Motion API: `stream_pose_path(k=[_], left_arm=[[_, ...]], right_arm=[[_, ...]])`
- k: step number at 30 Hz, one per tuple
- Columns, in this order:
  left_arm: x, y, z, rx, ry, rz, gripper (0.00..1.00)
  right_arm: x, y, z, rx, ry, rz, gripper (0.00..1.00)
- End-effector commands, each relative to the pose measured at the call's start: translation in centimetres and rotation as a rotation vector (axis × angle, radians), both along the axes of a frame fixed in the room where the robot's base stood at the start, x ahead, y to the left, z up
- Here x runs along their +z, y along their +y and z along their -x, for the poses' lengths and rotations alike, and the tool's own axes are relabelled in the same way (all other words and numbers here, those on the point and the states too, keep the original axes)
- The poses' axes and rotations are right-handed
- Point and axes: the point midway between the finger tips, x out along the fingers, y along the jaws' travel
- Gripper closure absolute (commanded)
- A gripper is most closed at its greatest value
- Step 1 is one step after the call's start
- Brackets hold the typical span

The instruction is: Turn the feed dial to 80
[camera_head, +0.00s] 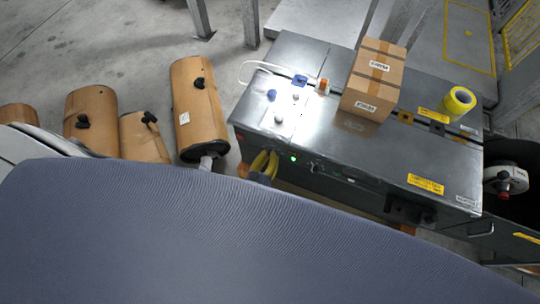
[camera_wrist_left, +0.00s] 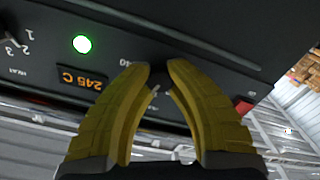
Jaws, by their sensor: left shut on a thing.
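The dark front panel of the machine (camera_head: 330,178) faces me. My left gripper (camera_head: 264,161), with yellow fingers, is at the left end of this panel. In the left wrist view its fingertips (camera_wrist_left: 158,76) are closed around a small dark knob, the feed dial (camera_wrist_left: 157,78). The fingers cover most of the dial, and its pointer cannot be read. Partly hidden scale numbers show beside the fingertips. An orange display (camera_wrist_left: 82,78) reads 245 C, and a green light (camera_wrist_left: 82,44) glows near it. My right gripper is not in view.
A taped carton (camera_head: 373,82) and a yellow tape roll (camera_head: 458,102) stand on the machine's metal top. A red part (camera_wrist_left: 243,105) is on the panel beyond the fingers.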

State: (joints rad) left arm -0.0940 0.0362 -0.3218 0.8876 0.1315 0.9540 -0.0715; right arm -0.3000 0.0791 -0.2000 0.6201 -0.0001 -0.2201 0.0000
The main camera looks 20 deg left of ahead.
Motion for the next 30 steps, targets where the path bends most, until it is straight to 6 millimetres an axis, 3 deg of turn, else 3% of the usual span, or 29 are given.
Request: stream_pose_path(k=[18, 30], left_arm=[[0.54, 0.22, -0.56, 0.001, 0.01, 0.582, 1.0], [0.46, 0.35, -0.58, 0.001, 0.022, 0.855, 1.0]], right_arm=[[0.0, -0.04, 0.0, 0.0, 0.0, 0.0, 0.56], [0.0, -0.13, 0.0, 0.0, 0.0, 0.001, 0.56]])
